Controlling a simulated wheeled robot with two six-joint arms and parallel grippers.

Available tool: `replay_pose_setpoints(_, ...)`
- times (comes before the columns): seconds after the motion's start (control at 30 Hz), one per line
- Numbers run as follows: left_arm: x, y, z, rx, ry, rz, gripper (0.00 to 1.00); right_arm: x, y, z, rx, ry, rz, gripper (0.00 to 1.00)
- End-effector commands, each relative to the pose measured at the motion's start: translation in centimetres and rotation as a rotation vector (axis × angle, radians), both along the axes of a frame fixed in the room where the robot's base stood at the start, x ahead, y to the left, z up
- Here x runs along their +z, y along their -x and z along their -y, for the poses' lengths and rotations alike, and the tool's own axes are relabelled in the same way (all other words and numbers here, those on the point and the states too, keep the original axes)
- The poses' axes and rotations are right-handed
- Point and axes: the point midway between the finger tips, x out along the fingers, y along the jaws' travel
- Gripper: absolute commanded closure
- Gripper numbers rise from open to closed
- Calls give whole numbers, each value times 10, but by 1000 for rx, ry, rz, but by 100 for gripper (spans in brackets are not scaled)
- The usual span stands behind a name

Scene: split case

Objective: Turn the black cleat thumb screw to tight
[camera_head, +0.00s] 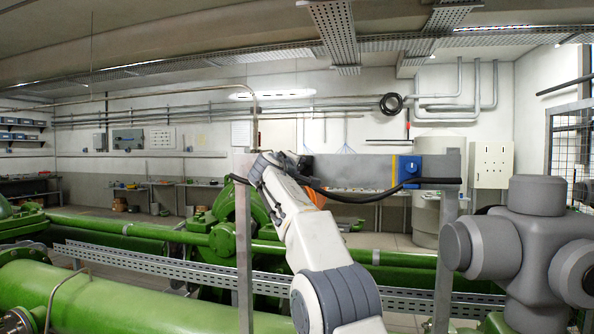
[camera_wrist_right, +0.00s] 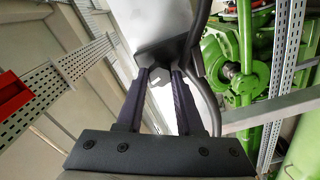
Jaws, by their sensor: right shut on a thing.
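My right gripper (camera_wrist_right: 160,78) is shut on a small dark grey knob, the thumb screw (camera_wrist_right: 158,86), seen between its fingertips in the right wrist view. The black cleat (camera_wrist_right: 168,48) sits just beyond the fingertips against a pale metal bar. In the head view my right arm reaches up to the left end of the grey metal crossbar (camera_head: 352,170). There the right gripper (camera_head: 268,162) is small and partly covered by the arm, and the screw cannot be made out. The screw's tightness cannot be told. My left gripper is not in view.
A black cable (camera_head: 380,194) hangs along the crossbar and passes close beside the right gripper in the wrist view (camera_wrist_right: 193,62). A blue box (camera_head: 410,168) is on the bar's right part. Green pipes (camera_head: 130,300) lie below. A large grey rounded fitting (camera_head: 530,245) fills the front right.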

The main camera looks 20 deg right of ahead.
Motion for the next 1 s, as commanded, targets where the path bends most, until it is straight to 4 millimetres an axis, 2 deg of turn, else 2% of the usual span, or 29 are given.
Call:
replay_pose_setpoints(0.4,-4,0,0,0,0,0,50,-1,0,1,-1,-165,109,100)
replay_pose_setpoints(0.97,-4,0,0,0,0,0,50,-1,0,1,-2,-189,125,100)
replay_pose_setpoints(1.0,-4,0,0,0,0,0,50,-1,0,1,-2,-189,125,56)
